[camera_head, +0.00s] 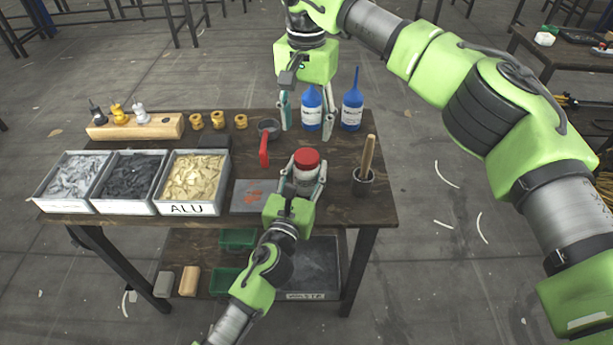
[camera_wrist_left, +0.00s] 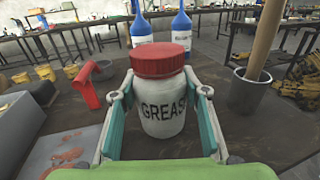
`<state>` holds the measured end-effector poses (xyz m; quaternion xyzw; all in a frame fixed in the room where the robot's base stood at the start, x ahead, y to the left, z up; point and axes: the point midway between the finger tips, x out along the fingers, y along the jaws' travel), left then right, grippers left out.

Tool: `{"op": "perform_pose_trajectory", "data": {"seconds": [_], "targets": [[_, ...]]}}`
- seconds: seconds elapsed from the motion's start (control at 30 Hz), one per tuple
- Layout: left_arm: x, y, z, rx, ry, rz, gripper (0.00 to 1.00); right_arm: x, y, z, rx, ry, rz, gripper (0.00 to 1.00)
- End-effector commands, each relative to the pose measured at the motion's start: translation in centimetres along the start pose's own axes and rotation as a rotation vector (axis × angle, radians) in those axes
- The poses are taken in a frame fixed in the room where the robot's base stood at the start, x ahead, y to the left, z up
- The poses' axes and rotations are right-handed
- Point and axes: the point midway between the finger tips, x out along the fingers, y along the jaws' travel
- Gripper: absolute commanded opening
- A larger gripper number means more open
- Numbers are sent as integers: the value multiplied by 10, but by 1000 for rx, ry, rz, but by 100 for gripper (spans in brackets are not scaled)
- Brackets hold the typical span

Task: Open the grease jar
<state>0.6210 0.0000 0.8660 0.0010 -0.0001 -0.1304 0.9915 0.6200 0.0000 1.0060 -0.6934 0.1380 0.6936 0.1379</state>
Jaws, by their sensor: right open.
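The white grease jar (camera_head: 304,177) stands upright at the front of the table with its red lid (camera_head: 307,158) on. In the left wrist view the jar (camera_wrist_left: 163,108) shows the letters "GREAS" and the red lid (camera_wrist_left: 158,62) sits level on top. My left gripper (camera_head: 305,182) has one finger on each side of the jar body, below the lid, and looks shut on it. My right gripper (camera_head: 306,112) is open and empty, pointing down behind the jar, in front of or beside the blue bottles. Its exact height is hard to tell.
Two blue bottles (camera_head: 352,110) stand at the back right. A grey cup with a stick (camera_head: 364,182) is right of the jar. A red-handled tool (camera_head: 264,150) and a stained grey plate (camera_head: 250,196) lie left.

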Motion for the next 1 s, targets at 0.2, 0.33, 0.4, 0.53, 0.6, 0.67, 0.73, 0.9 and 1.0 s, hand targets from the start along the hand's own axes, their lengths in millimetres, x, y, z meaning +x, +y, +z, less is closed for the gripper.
{"op": "perform_pose_trajectory", "data": {"seconds": [0.2,0.33,0.4,0.53,0.6,0.67,0.73,0.9,1.0], "targets": [[0,0,0,0,0,0,0,0,0,0,41,0,0,52],[0,0,0,0,0,0,0,0,0,0,173,0,0,52],[0,0,0,1,1,0,0,0,0,0,283,0,0,52],[0,0,0,1,1,0,0,0,0,0,515,-1,0,52],[0,0,0,1,1,0,0,0,0,0,642,-1,0,52],[0,0,0,1,1,0,0,0,0,0,749,0,0,52],[0,0,0,1,1,0,0,0,0,0,876,0,0,52],[0,0,-1,1,1,0,0,0,0,0,1184,0,0,52],[0,0,-1,1,1,0,0,0,0,0,1365,0,0,52]]}}
